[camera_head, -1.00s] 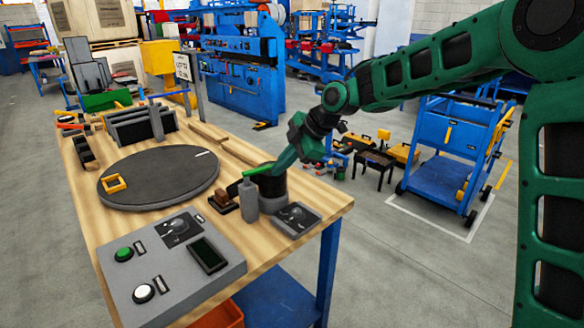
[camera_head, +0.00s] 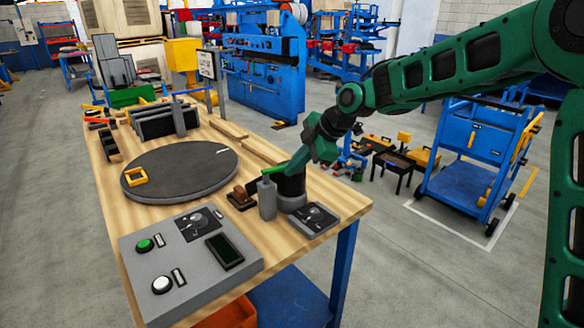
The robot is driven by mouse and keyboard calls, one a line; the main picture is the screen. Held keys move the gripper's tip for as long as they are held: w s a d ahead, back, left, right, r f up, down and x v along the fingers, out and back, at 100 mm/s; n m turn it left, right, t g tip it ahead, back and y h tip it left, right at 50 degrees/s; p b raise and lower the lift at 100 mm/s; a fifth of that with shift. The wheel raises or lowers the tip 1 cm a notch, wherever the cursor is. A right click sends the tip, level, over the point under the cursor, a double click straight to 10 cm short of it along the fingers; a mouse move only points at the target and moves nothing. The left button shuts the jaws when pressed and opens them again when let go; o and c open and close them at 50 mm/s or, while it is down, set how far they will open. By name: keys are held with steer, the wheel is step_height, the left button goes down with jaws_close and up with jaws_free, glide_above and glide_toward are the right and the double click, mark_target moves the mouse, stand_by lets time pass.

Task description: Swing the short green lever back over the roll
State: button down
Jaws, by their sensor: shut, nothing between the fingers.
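The short green lever (camera_head: 274,169) is a thin bar at the top of a grey post (camera_head: 266,198) on the wooden bench. It points right and slightly away, toward the upper edge of the dark roll (camera_head: 293,185). The roll stands upright on a round grey base, just right of the post. My gripper (camera_head: 302,163) comes down from the upper right, just above and behind the roll, close to the lever's right end. It is shut with nothing in it. Its fingertips are small and partly hidden, so I cannot tell whether they touch the lever.
A grey panel (camera_head: 170,290) with green and white buttons lies at the front. A dark round turntable (camera_head: 180,182) with a yellow square piece is to the left. A small brown block (camera_head: 241,193) sits beside the post. A blue cart (camera_head: 460,186) stands to the right.

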steer(key=s+d+r, duration=0.5)
steer(key=d+r, duration=0.2)
steer(key=r, duration=0.1)
steer(key=shift+s+d, duration=0.2)
steer(key=shift+s, duration=0.1)
